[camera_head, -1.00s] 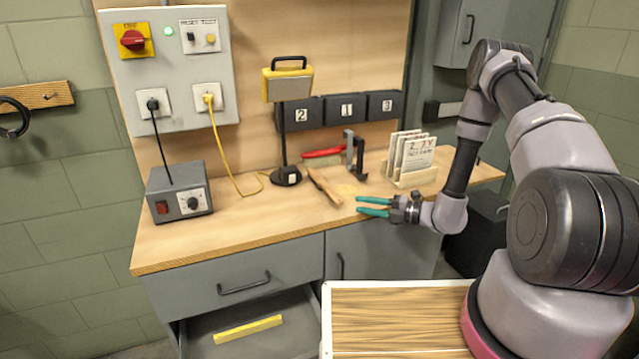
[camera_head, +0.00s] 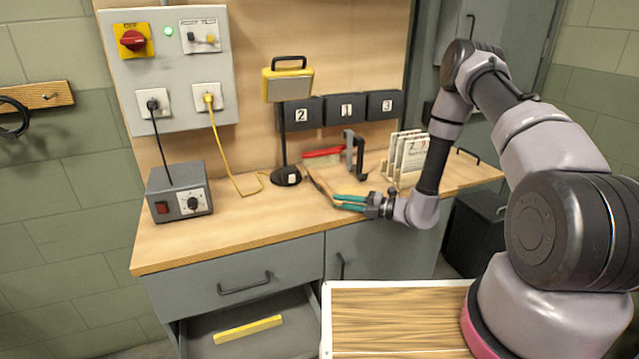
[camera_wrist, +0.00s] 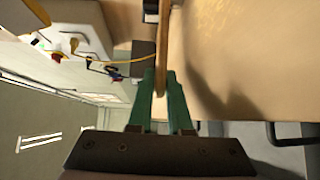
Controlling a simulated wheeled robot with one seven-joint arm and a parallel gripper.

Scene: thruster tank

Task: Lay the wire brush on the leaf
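The wire brush, with a long wooden handle, lies on the bench at the centre (camera_head: 321,187). In the wrist view its handle shows as a thin brown strip (camera_wrist: 162,45) between my green fingertips. My gripper (camera_head: 348,203) is low over the front of the bench, its two fingers apart and on either side of the handle's near end. Any gap between fingers and handle is very small. The fingers partly hide the handle in the head view. The leaf may be the bare right end of the bench top (camera_head: 480,174); I cannot tell for sure.
A red-handled tool (camera_head: 323,153) and a dark upright bracket (camera_head: 355,155) stand behind the brush. A card rack (camera_head: 405,155) is close behind my arm. A lamp (camera_head: 287,176) and a power box (camera_head: 180,192) stand to the left. A drawer (camera_head: 250,325) is open below.

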